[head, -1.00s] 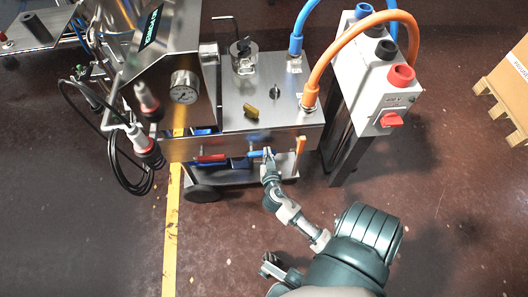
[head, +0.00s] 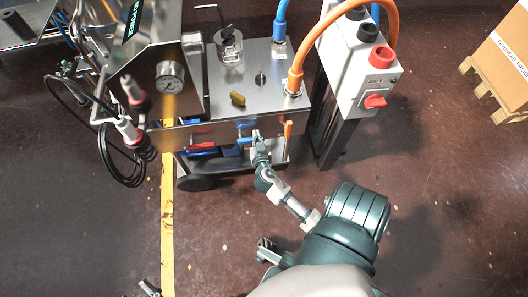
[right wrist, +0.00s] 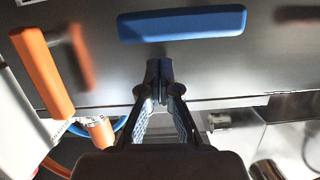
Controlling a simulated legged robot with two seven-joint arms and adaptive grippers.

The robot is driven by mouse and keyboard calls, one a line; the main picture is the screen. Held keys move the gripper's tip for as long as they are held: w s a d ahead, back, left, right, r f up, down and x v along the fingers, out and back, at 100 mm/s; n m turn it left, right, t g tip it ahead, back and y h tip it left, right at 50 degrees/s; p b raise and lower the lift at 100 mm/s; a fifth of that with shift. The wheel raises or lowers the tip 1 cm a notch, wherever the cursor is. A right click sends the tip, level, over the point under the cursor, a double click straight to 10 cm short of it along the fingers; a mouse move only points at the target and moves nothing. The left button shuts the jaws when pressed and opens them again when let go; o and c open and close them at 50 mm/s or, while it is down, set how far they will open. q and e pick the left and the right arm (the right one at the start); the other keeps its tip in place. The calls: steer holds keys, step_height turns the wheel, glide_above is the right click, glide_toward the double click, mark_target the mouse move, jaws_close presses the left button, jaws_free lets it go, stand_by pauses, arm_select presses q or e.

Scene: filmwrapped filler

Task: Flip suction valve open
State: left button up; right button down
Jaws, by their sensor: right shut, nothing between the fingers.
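The front panel of a steel machine carries several coloured valve handles. A blue handle (head: 245,140) lies flat at the middle of the panel, with a red handle (head: 200,146) to its left and an upright orange handle (head: 288,129) to its right. No label shows which is the suction valve. My right gripper (head: 257,136) is at the blue handle. In the right wrist view its fingertips (right wrist: 160,82) are together and empty, just below the blue bar (right wrist: 183,24), with a small gap showing. The orange handle (right wrist: 42,72) is at left. A tip of my left gripper (head: 148,288) shows at the bottom edge.
A grey post with a red switch (head: 375,101) stands close on the right, with orange and blue hoses arching over. A carton on a pallet (head: 510,60) is far right. Floor in front is clear.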

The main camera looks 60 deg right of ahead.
step_height(320, 180, up, 3)
steer(key=shift+w+f+p, duration=0.1)
steer(key=shift+p, duration=0.6)
arm_select(q)
steer(key=f+g, duration=0.4)
steer(key=f, duration=0.1)
steer(key=shift+w+a+y, duration=0.2)
steer(key=shift+a+y, duration=0.1)
steer(key=shift+a, duration=0.1)
arm_select(e)
steer(key=v, duration=1)
steer(key=shift+f, duration=0.35)
arm_select(q)
steer(key=shift+a, duration=0.1)
steer(key=shift+r, duration=0.1)
arm_select(e)
steer(key=shift+a, duration=0.1)
